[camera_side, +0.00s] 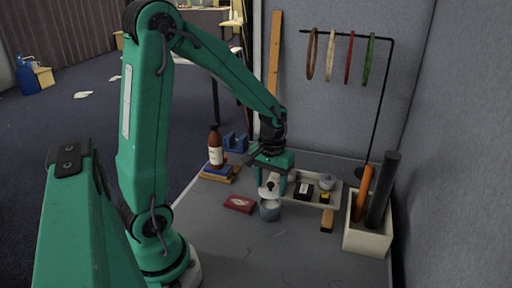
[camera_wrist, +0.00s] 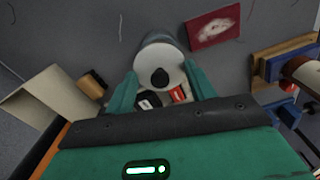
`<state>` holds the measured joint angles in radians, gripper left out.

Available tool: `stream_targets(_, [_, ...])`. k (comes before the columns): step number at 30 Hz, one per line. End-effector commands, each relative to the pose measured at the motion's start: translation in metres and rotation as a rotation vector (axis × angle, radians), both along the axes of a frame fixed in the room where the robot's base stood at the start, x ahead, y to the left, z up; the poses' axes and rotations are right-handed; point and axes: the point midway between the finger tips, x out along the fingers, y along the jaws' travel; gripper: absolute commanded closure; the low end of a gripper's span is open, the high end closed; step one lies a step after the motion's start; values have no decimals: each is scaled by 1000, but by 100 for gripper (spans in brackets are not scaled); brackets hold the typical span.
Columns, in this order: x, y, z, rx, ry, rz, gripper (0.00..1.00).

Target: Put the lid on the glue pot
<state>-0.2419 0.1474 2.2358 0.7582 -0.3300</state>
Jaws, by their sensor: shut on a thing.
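The glue pot (camera_side: 270,211) is a grey-blue cylinder standing upright on the table. Its side and rim also show in the wrist view (camera_wrist: 157,39). The lid (camera_side: 267,193) is a pale disc with a black knob; it shows from above in the wrist view (camera_wrist: 160,60). My gripper (camera_side: 270,188) is shut on the lid, with a green finger on either side of it in the wrist view (camera_wrist: 162,88). The lid is over the pot's top. I cannot tell whether it touches the rim or sits level.
A pale tray (camera_side: 322,203) with small items lies just right of my gripper. A red box (camera_side: 239,204) lies to the left. A brown bottle (camera_side: 215,148) stands on books behind. A bin of rods (camera_side: 368,234) stands right. The front table is clear.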

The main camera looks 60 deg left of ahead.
Motion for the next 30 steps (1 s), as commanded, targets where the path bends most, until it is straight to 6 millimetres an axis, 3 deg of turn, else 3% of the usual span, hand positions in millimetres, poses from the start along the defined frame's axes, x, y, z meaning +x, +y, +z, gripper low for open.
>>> stream_targets(12, [0,0,-23,-1,1,0,67])
stream_targets(30, [0,0,-26,0,0,0,67])
